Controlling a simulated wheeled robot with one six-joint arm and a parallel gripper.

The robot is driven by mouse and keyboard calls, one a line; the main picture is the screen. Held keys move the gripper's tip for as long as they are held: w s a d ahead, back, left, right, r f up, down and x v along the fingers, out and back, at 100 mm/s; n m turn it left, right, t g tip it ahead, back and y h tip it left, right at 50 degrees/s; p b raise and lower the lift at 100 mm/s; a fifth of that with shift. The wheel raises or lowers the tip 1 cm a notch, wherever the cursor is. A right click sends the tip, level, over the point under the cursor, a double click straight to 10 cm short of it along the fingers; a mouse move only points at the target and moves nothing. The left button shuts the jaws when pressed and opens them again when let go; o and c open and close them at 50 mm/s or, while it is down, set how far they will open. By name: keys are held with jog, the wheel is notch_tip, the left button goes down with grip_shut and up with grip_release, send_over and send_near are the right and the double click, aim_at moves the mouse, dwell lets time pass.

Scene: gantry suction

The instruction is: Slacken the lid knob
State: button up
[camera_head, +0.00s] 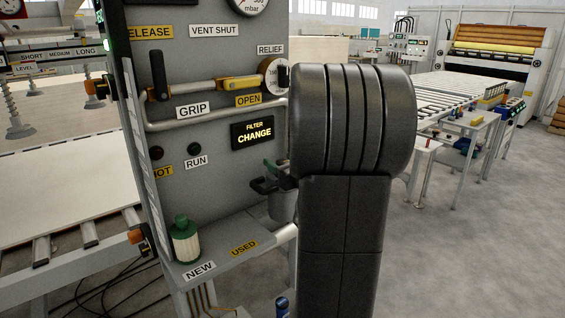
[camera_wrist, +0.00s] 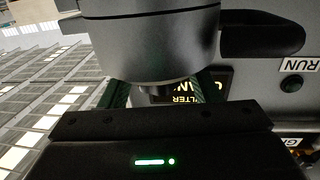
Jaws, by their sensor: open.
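The grey canister (camera_head: 282,205) stands beside the panel in the head view, partly behind my arm. In the wrist view its grey round body and lid (camera_wrist: 150,45) fill the top, with a dark grip (camera_wrist: 262,32) out to one side. A small dark lid knob (camera_wrist: 157,89) shows at the lid's edge. My gripper (camera_wrist: 163,88) is open, one green finger on each side of the knob, with gaps seen in this view. Whether either finger touches it is hard to tell. In the head view my arm hides most of the gripper.
A green-topped white filter (camera_head: 186,243) stands on the shelf (camera_head: 222,258) by the NEW label; the USED spot looks empty. Open floor (camera_head: 480,260) lies at right.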

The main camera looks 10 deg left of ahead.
jog(key=c, duration=1)
jog(key=n+g+y+p, duration=0.2)
jog(key=g+p, duration=0.1)
jog(key=shift+d+r, duration=0.1)
jog(key=shift+d, duration=0.05)
jog(key=shift+n+g+y+p, duration=0.75)
jog(key=shift+n+g, duration=0.4)
jog(key=shift+g, duration=0.35)
jog(key=shift+n+g+y+p, duration=0.75)
jog(key=shift+n+g, duration=0.4)
jog(key=shift+g, duration=0.35)
jog(key=o, duration=1)
